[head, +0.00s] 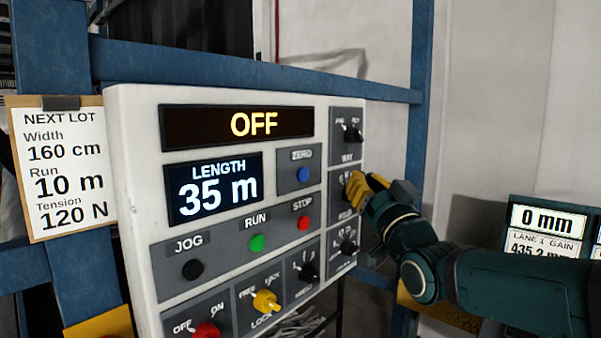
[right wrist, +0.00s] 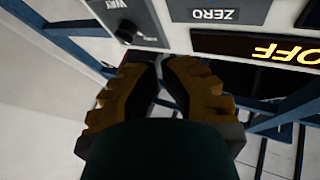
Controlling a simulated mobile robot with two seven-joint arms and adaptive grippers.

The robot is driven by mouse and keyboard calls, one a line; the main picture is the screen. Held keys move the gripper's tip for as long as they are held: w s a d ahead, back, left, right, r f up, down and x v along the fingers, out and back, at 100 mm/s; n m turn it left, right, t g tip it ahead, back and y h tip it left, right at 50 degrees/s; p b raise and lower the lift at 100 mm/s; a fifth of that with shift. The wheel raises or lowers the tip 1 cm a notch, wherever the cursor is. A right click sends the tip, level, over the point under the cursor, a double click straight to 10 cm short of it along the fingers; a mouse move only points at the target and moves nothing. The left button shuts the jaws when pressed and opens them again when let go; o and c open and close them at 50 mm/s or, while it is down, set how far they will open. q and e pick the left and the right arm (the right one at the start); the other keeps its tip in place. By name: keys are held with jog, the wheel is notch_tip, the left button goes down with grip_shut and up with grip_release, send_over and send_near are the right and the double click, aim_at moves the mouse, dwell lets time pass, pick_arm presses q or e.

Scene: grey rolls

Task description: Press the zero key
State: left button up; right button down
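The zero key is a round blue button (head: 303,174) under the ZERO label on the white control panel (head: 135,180), right of the LENGTH display reading 35 m. My left gripper is not in view.
The green RUN button (head: 257,243), red STOP button (head: 304,223) and black JOG button (head: 192,269) sit below. Black knobs line the right column. The top display (head: 240,126) reads OFF. A NEXT LOT clipboard (head: 62,170) hangs left; blue frame bars (head: 270,68) run behind.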

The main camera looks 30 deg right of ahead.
aim_at(303, 174)
jog(key=shift+s+r, duration=0.15)
jog(key=shift+r, duration=0.05)
jog(key=w+a, duration=0.1)
jog(key=w, duration=0.1)
jog(key=w+a+p, duration=0.1)
jog(key=w, duration=0.2)
jog(key=w+a+p, duration=0.1)
jog(key=w, duration=0.2)
jog(key=shift+w+a, duration=0.1)
jog(key=shift+a, duration=0.05)
dwell(0.4)
